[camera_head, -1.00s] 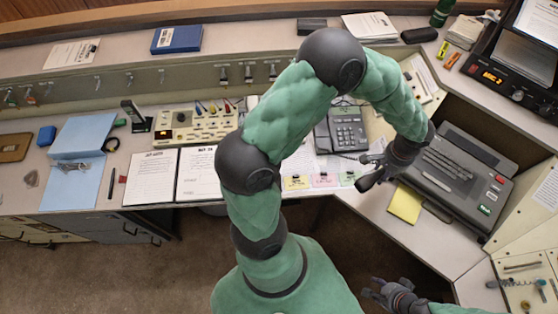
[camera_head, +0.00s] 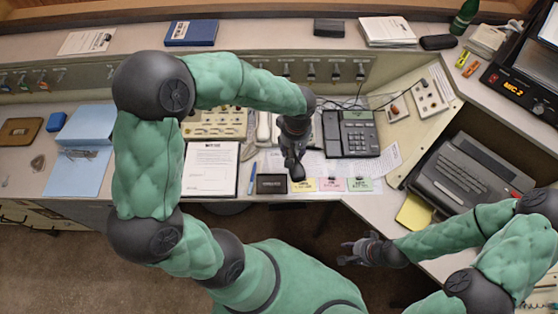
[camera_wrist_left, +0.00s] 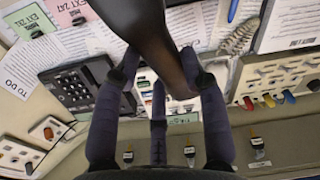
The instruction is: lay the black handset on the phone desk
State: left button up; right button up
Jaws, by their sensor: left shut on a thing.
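My left gripper (camera_head: 292,168) comes in from the left in the head view, above the front of the desk (camera_head: 222,203) and left of the grey desk phone (camera_head: 350,134). It is shut on the black handset (camera_wrist_left: 150,25), a long dark piece between the fingers in the left wrist view. There it hides part of the desk behind it. In the head view the handset is hard to tell from the dark fingers. The phone also shows in the left wrist view (camera_wrist_left: 78,88). My right gripper (camera_head: 357,251) is open and empty, below the desk's front edge.
Coloured note cards (camera_head: 331,184) and a small black box (camera_head: 271,184) lie along the front edge. A clipboard (camera_head: 211,168) lies to the left. A grey typewriter-like machine (camera_head: 455,175) and a yellow pad (camera_head: 414,212) stand at the right.

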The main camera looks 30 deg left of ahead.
pick_arm(q)
jog(key=s+a+n+g+y+b, duration=0.15)
jog(key=s+a+n+b, duration=0.25)
jog(key=s+n, duration=0.8)
jog(key=w+a+f+n+b, duration=0.1)
jog(key=w+f, duration=0.2)
jog(key=w, duration=0.2)
jog(key=w+a+f+n+b, duration=0.1)
jog(key=w+f+b, duration=0.1)
jog(key=w, duration=0.3)
jog(key=w+f+n+b, duration=0.1)
jog(key=w+f, duration=0.2)
jog(key=w, duration=0.3)
jog(key=shift+w+a+f+h+b, duration=0.1)
jog(key=shift+a+f+h+b, duration=0.2)
jog(key=shift+a+f, duration=0.1)
jog(key=shift+w+f, duration=0.1)
jog(key=shift+f, duration=0.15)
jog(key=shift+w+f+b, duration=0.2)
jog(key=shift+f+b, duration=0.45)
jog(key=shift+f, duration=1.05)
